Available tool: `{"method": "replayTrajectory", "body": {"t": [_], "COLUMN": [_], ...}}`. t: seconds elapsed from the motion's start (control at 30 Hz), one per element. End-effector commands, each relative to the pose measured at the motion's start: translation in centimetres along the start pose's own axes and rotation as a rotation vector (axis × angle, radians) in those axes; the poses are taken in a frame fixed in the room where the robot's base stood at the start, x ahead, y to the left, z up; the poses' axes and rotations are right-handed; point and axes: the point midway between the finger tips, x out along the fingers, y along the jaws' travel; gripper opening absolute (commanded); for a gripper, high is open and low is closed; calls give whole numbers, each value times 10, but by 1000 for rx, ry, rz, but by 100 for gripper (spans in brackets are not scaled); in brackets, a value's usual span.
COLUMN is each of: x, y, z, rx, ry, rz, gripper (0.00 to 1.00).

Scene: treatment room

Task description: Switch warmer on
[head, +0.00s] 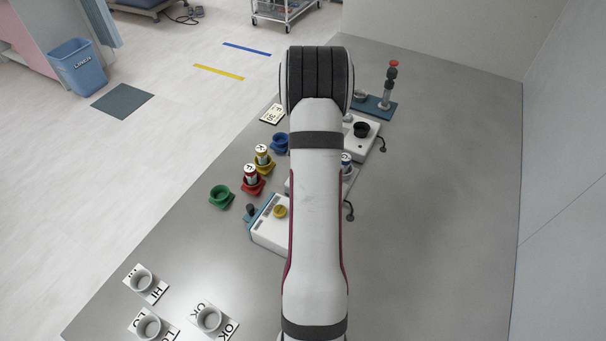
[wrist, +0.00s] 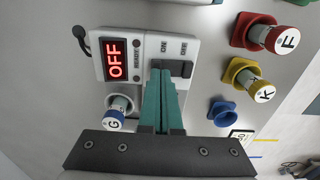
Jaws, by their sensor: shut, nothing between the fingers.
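The warmer (wrist: 150,40) is a white box in the wrist view. Its red display (wrist: 115,60) reads OFF, and a small lamp beside it is marked READY. A dark rocker switch (wrist: 182,69) sits under the words ON and OFF. A blue-ringed vial marked G (wrist: 114,120) sits in the warmer's round holder. My gripper (wrist: 161,72) is shut and empty, its teal fingertips over the ON-side end of the switch; I cannot tell whether they touch. In the head view my arm hides the gripper and most of the warmer (head: 350,178).
A red holder with vial F (wrist: 240,33), a yellow holder with vial K (wrist: 232,68) and an empty blue holder (wrist: 222,113) stand beside the warmer. A device with a yellow knob (head: 262,232) and one with a black knob (head: 366,145) stand near. The table's right (head: 440,200) is clear.

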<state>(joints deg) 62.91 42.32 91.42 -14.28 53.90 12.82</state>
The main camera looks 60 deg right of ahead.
Motion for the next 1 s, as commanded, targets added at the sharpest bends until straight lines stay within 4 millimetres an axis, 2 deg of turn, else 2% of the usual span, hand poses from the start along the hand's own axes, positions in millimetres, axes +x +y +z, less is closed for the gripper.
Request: {"method": "replayTrajectory", "body": {"t": [0.8,1.0], "x": [12,-3], "y": [0,0], "z": [0,0], "rx": [0,0], "ry": [0,2], "rz": [0,-1], "gripper": [0,0]}}
